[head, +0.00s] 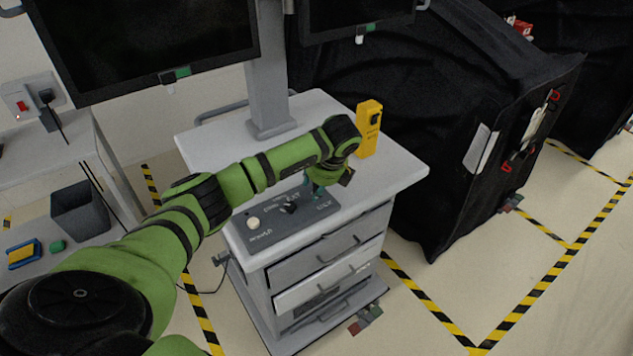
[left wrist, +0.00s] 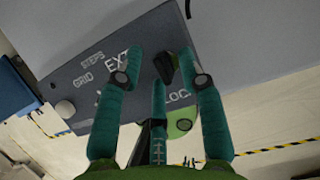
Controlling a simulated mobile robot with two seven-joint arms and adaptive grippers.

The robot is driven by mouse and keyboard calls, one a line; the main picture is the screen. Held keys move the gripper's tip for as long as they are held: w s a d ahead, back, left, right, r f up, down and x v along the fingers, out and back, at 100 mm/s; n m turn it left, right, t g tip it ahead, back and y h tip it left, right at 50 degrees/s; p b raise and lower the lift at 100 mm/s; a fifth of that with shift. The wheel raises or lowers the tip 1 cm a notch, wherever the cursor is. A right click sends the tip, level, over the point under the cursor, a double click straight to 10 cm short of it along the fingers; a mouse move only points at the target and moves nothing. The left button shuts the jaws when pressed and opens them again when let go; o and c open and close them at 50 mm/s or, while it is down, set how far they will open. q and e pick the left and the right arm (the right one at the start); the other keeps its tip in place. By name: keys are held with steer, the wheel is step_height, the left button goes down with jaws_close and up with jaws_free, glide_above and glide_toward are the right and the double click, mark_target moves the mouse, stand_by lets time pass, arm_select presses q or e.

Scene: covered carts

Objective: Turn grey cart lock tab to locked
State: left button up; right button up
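The grey cart (head: 205,150) stands in the middle of the head view, with a dark grey control panel (head: 268,236) on its top near the front. The panel (left wrist: 88,82) also shows in the left wrist view, with white lettering including EXT and part of LOC. A small black tab (left wrist: 167,67) sits on the panel between my fingertips; I cannot read its setting. My left gripper (head: 318,188) is over the panel's right part, and its fingers (left wrist: 162,75) are spread apart around the tab. I cannot tell whether they touch it. My right gripper is out of view.
A yellow device (head: 369,128) stands on the cart top behind my gripper. A pale round knob (head: 253,223) is on the panel's left. Monitors (head: 150,40) hang above, and a black-covered cart (head: 440,110) stands to the right. Drawers (head: 325,285) face the front.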

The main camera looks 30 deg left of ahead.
arm_select(q)
jaws_close()
